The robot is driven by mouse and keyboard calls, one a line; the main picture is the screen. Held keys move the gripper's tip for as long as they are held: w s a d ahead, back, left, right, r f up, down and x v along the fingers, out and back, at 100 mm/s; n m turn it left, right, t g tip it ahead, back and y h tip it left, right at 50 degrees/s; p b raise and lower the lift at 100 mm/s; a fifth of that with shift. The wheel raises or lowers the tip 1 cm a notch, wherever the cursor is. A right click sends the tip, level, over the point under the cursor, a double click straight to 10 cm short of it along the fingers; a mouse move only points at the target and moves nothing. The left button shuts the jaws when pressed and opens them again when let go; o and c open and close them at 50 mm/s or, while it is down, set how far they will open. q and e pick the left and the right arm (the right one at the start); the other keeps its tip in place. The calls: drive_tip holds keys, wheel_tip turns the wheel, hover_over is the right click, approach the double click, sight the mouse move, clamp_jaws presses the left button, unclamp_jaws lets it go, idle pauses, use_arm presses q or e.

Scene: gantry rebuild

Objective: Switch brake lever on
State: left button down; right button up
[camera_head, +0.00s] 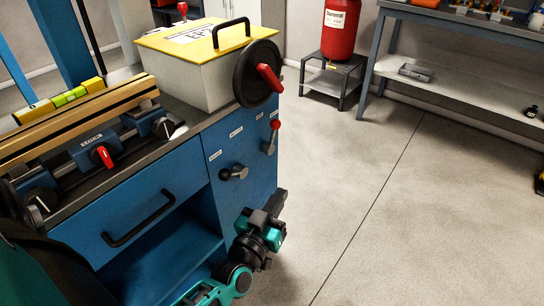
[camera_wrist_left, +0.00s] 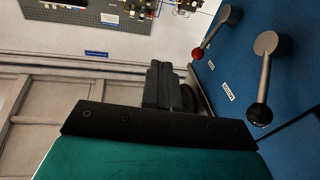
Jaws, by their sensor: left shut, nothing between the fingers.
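A lever with a red knob (camera_head: 274,125) sits high on the blue side panel (camera_head: 255,190) of the workbench and points up. A lever with a black knob (camera_head: 225,174) sits lower left, lying nearly sideways. Both show in the left wrist view, the red knob (camera_wrist_left: 198,54) and the black knob (camera_wrist_left: 259,114). My left gripper (camera_head: 277,203) is below and in front of the panel, apart from both levers. Its dark fingers (camera_wrist_left: 160,82) are shut and empty. My right gripper is out of view.
A black handwheel with a red grip (camera_head: 268,78) juts out above the levers. A yellow-lidded box (camera_head: 205,75) stands on the bench. A drawer handle (camera_head: 138,220) protrudes left of the panel.

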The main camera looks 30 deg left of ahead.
sight(274, 129)
use_arm(q)
drive_tip(key=a+n+y, duration=0.1)
drive_tip(key=y, duration=0.1)
drive_tip(key=w+a+n+y+b, duration=0.1)
drive_tip(key=a+n+y, duration=0.2)
drive_tip(key=a+y, duration=0.1)
drive_tip(key=shift+w+a+f+t+b, duration=0.1)
drive_tip(key=shift+w+a+t+b, duration=0.05)
drive_tip(key=shift+a+t+b, duration=0.15)
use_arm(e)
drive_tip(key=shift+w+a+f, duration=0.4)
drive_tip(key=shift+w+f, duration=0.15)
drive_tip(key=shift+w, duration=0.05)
use_arm(q)
drive_tip(key=shift+d, duration=0.1)
drive_tip(key=b+x, duration=0.2)
drive_tip(key=x, duration=1.2)
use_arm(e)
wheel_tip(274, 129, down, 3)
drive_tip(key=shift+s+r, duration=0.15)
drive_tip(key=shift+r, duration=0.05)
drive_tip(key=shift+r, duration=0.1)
